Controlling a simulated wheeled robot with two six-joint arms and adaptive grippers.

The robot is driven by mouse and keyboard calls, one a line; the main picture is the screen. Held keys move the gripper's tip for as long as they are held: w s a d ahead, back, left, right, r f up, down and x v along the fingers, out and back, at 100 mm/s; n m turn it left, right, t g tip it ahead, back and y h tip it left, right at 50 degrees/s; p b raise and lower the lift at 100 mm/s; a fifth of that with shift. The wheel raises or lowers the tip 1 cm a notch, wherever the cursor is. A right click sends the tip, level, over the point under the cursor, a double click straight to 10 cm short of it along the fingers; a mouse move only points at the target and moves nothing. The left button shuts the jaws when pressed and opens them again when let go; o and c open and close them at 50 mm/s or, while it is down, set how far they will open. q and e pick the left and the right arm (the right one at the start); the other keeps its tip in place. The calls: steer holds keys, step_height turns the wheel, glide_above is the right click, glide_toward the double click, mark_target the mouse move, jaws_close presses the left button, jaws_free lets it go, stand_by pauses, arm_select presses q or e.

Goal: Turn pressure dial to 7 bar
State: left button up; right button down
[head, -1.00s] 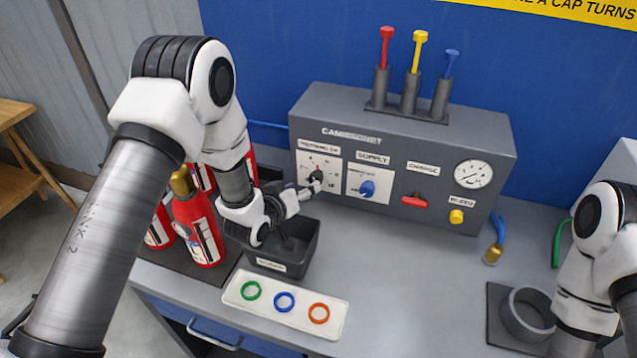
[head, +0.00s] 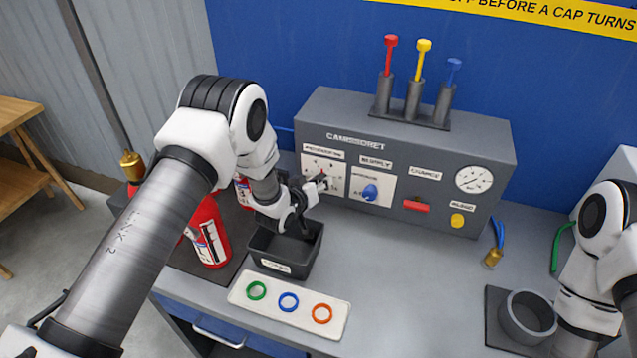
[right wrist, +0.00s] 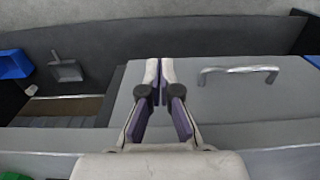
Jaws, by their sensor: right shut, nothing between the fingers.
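The pressure dial (head: 322,168) is on a white scale plate at the left of the grey cabinet panel (head: 440,200), under a small label. Its knob is mostly hidden by my left gripper, and I cannot read its setting. My left gripper (head: 321,183) is at the lower part of the dial plate, coming in from the left. Its fingers are too small to tell whether they grip the knob. My right gripper (right wrist: 160,68) shows in the right wrist view, shut and empty, its fingertips together in front of a grey drawer front.
A blue supply knob (head: 370,192), red charge handle (head: 416,206) and yellow bleed knob (head: 457,221) sit right of the dial. A black bin (head: 287,263) stands below my left gripper, beside a red extinguisher (head: 209,238). A ring tray (head: 270,304) lies in front. The bench's right-centre is clear.

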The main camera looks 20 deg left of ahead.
stand_by(0.3)
arm_select(q)
steer(key=shift+d+f+m+y+b, duration=0.15)
steer(key=shift+m+y+b, duration=0.35)
steer(key=shift+m+b, duration=0.4)
steer(key=m+y+b, duration=0.2)
steer(key=b, duration=0.2)
steer(key=shift+f+m, duration=0.1)
steer(key=shift+m, duration=0.2)
steer(key=m+y+b, duration=0.2)
steer(key=b, duration=0.1)
steer(key=shift+m, duration=0.4)
steer(key=shift+r+m+y+b, duration=0.2)
steer(key=shift+m+y+b, duration=0.1)
steer(key=shift+m+b, duration=0.2)
steer(key=shift+t, duration=0.3)
steer(key=o, duration=1.1)
steer(key=shift+o, duration=0.2)
